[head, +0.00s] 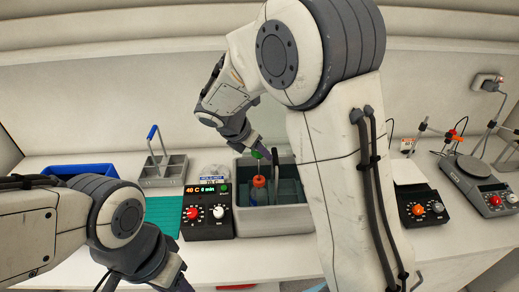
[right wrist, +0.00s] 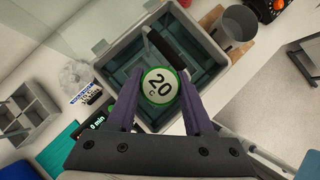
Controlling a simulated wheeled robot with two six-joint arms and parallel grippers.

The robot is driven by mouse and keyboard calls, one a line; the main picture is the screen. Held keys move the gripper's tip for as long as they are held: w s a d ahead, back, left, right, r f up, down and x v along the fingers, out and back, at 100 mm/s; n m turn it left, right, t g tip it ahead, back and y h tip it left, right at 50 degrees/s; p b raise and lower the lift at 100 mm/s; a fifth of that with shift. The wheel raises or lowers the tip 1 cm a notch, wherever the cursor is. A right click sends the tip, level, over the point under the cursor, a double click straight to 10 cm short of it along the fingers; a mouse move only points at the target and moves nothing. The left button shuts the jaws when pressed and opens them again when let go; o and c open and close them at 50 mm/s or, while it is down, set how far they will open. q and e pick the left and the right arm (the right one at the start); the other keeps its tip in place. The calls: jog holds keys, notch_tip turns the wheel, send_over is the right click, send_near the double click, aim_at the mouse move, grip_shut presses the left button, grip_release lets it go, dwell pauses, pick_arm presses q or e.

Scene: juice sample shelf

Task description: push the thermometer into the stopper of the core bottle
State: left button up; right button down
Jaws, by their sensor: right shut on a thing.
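The thermometer (right wrist: 160,86) has a round white dial marked "20 C" with a green rim. My right gripper (right wrist: 158,92) is shut on it, one purple finger on each side of the dial. In the head view the right gripper (head: 256,150) is over the grey water bath (head: 243,216), and the thermometer's green head (head: 257,154) shows at its tips. Below it in the bath is a red-orange stopper (head: 259,182); the core bottle under it is mostly hidden. I cannot tell whether the stem touches the stopper. My left gripper (head: 172,281) is cut off at the bottom edge, its fingertips unseen.
A black control box (head: 208,222) reading "40 C" stands left of the bath. A grey divided tray (head: 164,175), a green mat (head: 162,216) and a blue bin (head: 80,171) are further left. A second control box (head: 424,208) and a scale (head: 489,190) stand at right.

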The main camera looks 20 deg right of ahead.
jog(key=shift+f+b, duration=0.3)
jog(key=shift+f, duration=0.2)
dwell(0.6)
jog(key=shift+f+b, duration=2)
jog(key=shift+f, duration=1.25)
dwell(0.3)
jog(key=shift+f, duration=0.45)
jog(key=shift+c, duration=1)
grip_release()
jog(key=shift+r, duration=0.1)
